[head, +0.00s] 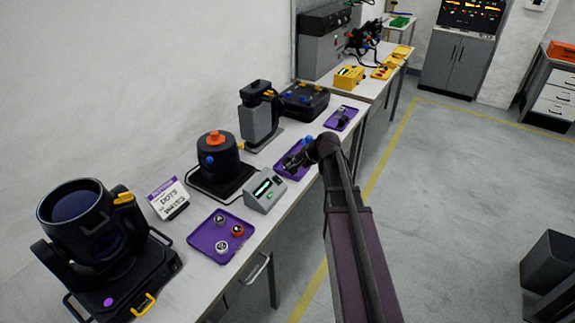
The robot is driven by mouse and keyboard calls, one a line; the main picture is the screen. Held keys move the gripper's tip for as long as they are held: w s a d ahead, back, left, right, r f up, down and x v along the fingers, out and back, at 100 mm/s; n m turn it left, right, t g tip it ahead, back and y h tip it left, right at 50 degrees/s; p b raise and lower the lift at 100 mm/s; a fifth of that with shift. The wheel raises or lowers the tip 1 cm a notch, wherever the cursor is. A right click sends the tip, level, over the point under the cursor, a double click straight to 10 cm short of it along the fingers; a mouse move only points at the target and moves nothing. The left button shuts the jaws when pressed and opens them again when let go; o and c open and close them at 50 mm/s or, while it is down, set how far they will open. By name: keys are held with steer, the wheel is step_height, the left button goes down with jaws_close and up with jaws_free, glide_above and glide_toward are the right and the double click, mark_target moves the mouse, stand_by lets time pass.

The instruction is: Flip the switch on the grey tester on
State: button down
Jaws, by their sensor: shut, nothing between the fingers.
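The grey tester (251,203) is a small sloped box near the front edge of the white table, with a lit green display and a green mark on its face. Its switch is too small to make out. My gripper (290,164) is shut and empty, a little beyond the tester and to its right in the head view. It is over or near a purple tray (281,171), apart from the tester. I cannot tell its height above the tray.
A purple tray (205,243) with several small round parts lies nearer than the tester. A black device with an orange top (217,163) stands behind it. A large black lamp (85,230) and a sign (168,198) are at left. Open floor (440,200) lies right of the table.

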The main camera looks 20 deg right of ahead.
steer(key=shift+w+a+r+p+v, duration=0.1)
steer(key=shift+p+v, duration=0.4)
steer(key=shift+v, duration=0.2)
steer(key=shift+w+a+r+p+v, duration=0.1)
steer(key=shift+p+v, duration=0.4)
steer(key=shift+v, duration=0.2)
steer(key=shift+w+a+r+p+v, duration=0.1)
steer(key=shift+p+v, duration=0.4)
steer(key=shift+v, duration=0.25)
steer(key=shift+s, duration=0.1)
steer(key=s+a+f+n+g+h, duration=0.2)
steer(key=s+a+n+g, duration=0.1)
steer(key=s, duration=0.6)
steer(key=s+a+f+n+g+h, duration=0.2)
steer(key=s+a+n, duration=0.4)
steer(key=s, duration=0.4)
steer(key=shift+s+a+f+n+g+h, duration=0.35)
steer(key=shift+g+h, duration=0.25)
steer(key=shift+h, duration=0.2)
steer(key=shift+w+d, duration=0.15)
steer(key=shift+d, duration=0.05)
